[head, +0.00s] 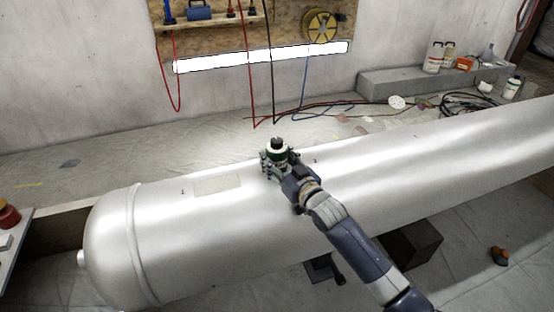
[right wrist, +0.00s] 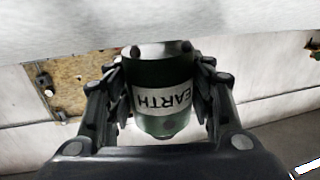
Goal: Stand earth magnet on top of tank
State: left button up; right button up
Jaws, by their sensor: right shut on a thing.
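The tank (head: 370,185) is a long, shiny metal cylinder lying on its side across the head view. The earth magnet (head: 277,146) is a dark green cylinder with a black and pale top, and it is at the upper side of the tank. In the right wrist view the magnet (right wrist: 160,92) shows a white band with the word EARTH, upside down in the picture. My right gripper (head: 278,160) is shut around the magnet, a finger on each side. Whether the magnet's base touches the tank cannot be told. My left gripper is not in view.
A bright tube lamp (head: 262,57) and a pegboard (head: 290,18) with hanging cables are on the back wall. White bottles (head: 433,57) stand on a grey ledge (head: 385,82) at the right. A red-topped object (head: 8,215) sits at the left edge.

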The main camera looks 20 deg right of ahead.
jog(key=shift+f, duration=0.1)
jog(key=o, duration=1.3)
jog(key=shift+s, duration=0.25)
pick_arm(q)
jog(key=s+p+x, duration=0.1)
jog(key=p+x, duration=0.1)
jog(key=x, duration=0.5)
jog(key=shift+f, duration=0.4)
pick_arm(e)
jog(key=v, duration=1.1)
jog(key=shift+s+d, duration=0.15)
jog(key=shift+s, duration=0.1)
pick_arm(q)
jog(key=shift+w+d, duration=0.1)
